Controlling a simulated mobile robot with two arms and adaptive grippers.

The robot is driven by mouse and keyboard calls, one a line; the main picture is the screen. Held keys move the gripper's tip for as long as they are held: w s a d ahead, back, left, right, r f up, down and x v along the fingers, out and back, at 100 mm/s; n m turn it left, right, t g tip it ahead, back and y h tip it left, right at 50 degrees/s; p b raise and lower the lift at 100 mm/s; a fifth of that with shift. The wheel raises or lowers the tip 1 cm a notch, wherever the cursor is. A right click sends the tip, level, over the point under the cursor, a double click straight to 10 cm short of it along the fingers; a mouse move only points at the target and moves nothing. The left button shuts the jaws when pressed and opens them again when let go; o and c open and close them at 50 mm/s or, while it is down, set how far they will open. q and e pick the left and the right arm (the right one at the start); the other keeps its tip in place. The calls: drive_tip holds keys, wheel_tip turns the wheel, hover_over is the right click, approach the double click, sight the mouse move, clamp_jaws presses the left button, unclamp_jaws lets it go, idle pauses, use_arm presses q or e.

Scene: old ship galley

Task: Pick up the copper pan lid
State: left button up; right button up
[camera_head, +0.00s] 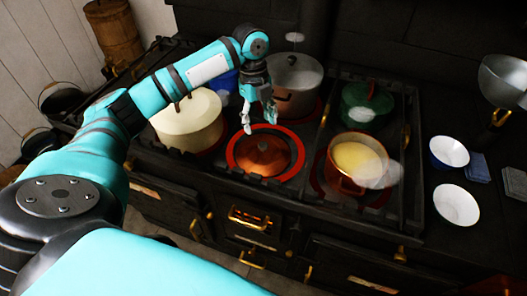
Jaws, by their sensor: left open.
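The copper pan lid (263,157) lies at the front middle of the black stove, inside a bright red ring. It is domed, with what looks like a small knob on top. My left gripper (259,121) hangs fingers-down above the lid's far side, in front of the grey pot. Its fingers are apart with nothing between them, and it looks clear of the lid. My right gripper is out of view.
A cream pot (188,127) stands left of the lid, close to my left gripper. A grey pot (302,84) is behind. A copper pot with yellow contents (345,180) stands to the right, with a green pot (366,108) behind it. White bowls (456,205) sit further right.

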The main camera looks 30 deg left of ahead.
sight(263, 145)
use_arm(q)
drive_tip(key=f, duration=0.3)
drive_tip(key=shift+w+d+f, duration=0.15)
drive_tip(key=shift+d+f, duration=0.1)
drive_tip(key=shift+f, duration=0.1)
drive_tip(key=shift+d+f+p, duration=0.1)
drive_tip(key=shift+f+p, duration=0.35)
drive_tip(key=shift+f, duration=0.5)
drive_tip(key=f, duration=0.1)
drive_tip(key=f+p, duration=0.1)
drive_tip(key=f, duration=0.2)
drive_tip(key=shift+w+f+p, duration=0.25)
drive_tip(key=shift+w+p, duration=0.05)
drive_tip(key=shift+w, duration=0.05)
drive_tip(key=shift+d+f, duration=0.1)
drive_tip(key=shift+f, duration=0.25)
drive_tip(key=shift+s, duration=0.1)
clamp_jaws()
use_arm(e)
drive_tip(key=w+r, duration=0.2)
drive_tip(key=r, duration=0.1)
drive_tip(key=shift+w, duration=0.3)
